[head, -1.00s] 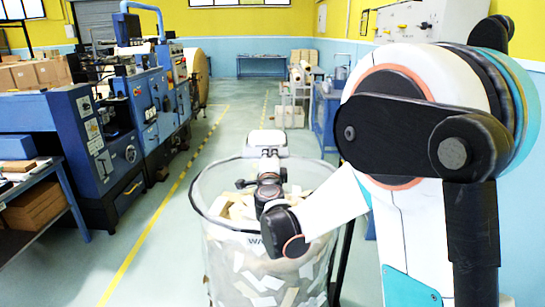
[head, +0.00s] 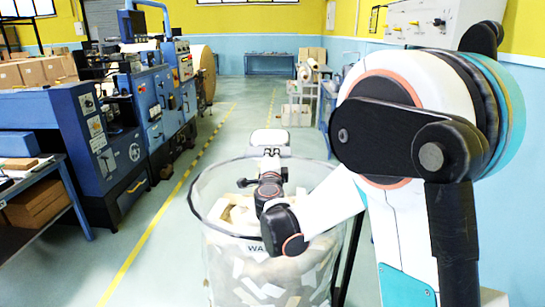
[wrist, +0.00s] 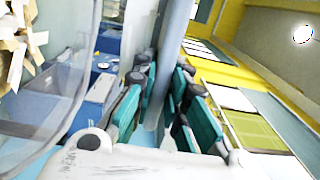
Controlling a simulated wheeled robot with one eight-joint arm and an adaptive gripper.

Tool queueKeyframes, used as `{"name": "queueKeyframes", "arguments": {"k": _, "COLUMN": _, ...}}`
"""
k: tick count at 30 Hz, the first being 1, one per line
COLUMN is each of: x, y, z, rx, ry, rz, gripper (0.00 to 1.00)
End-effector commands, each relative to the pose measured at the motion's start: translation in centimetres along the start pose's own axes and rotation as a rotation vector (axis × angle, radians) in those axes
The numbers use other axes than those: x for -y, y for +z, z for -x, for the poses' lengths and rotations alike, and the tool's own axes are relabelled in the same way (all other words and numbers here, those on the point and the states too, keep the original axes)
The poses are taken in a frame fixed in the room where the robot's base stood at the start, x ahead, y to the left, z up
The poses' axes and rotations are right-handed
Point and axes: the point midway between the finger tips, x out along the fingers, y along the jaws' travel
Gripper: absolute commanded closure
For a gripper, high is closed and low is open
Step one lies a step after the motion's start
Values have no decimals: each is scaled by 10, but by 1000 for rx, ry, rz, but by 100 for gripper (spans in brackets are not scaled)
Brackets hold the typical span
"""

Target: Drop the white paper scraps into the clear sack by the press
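The clear sack (head: 210,215) stands in front of me in the head view, its dark rim open at the top. Many white and cream paper scraps (head: 265,290) lie inside it and show through its wall. Some scraps (wrist: 15,45) also show at the upper left of the wrist view, behind the clear sack wall (wrist: 55,95). My arm reaches over the sack in the head view, where my fingers are hidden.
The blue press (head: 150,100) stands to the left, beyond a yellow floor line. A blue table (head: 30,195) with brown boxes is at the near left. A white rack (head: 297,112) stands behind the sack to the right. The floor left of the sack is clear.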

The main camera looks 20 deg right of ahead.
Motion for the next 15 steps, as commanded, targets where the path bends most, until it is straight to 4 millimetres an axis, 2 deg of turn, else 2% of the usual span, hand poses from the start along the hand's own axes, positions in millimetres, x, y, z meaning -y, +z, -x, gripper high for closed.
{"name": "queueKeyframes", "arguments": {"k": 1, "x": 0, "y": 0, "z": 0, "rx": 0, "ry": 0, "rz": 0, "gripper": 82}}
{"name": "queueKeyframes", "arguments": {"k": 3, "x": 0, "y": 0, "z": 0, "rx": 0, "ry": 0, "rz": 0, "gripper": 67}}
{"name": "queueKeyframes", "arguments": {"k": 4, "x": 0, "y": 0, "z": 0, "rx": 0, "ry": 0, "rz": 0, "gripper": 64}}
{"name": "queueKeyframes", "arguments": {"k": 15, "x": 0, "y": 0, "z": 3, "rx": 0, "ry": 0, "rz": 0, "gripper": 64}}
